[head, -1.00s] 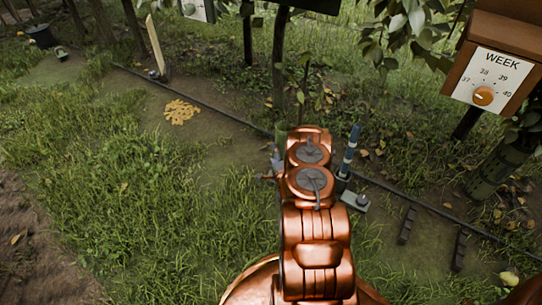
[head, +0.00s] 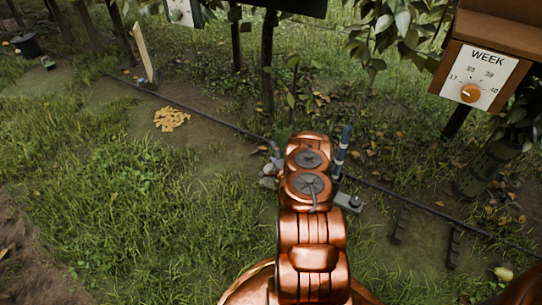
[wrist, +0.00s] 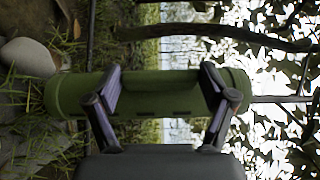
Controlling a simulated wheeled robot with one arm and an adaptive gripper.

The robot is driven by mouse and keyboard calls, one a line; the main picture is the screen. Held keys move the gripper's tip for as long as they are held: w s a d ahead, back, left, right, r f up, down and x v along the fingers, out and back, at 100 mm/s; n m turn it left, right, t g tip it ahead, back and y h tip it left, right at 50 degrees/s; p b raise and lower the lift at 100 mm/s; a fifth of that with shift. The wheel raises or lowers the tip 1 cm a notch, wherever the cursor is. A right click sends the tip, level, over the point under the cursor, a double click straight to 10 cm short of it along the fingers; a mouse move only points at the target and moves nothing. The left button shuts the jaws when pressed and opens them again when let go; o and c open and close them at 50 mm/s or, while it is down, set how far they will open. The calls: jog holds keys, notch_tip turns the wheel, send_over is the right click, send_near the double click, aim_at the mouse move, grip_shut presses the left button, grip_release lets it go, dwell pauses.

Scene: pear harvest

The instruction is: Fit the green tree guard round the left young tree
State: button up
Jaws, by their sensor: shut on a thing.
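The green tree guard (wrist: 75,95) lies across the wrist view, a tube between the two fingers of my gripper (wrist: 165,92), which is shut on it. A thin stem (wrist: 268,99) shows beyond the guard's right end; I cannot tell whether it is inside or behind the guard. In the head view a slender young tree (head: 293,88) stands just beyond my arm, its lower stem hidden. My gripper (head: 271,168) is mostly hidden there behind my copper arm.
A dark hose (head: 215,118) runs across the ground. Another green guard (head: 485,170) stands at right, under the WEEK dial board (head: 480,75). Stones (wrist: 27,57) lie near the guard's left end.

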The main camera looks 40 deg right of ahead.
aim_at(282, 149)
jog(key=shift+w+d+b, duration=0.2)
jog(key=shift+d+b, duration=0.3)
jog(key=shift+d, duration=1.95)
notch_tip(282, 149, down, 6)
jog(key=b, duration=0.3)
jog(key=shift+f, duration=0.2)
jog(key=o, duration=1.1)
jog(key=shift+c, duration=0.2)
jog(key=shift+a, duration=0.1)
jog(key=s+a+r+p, duration=0.2)
jog(key=a+p, duration=0.1)
jog(key=a, duration=0.3)
jog(key=shift+a, duration=0.3)
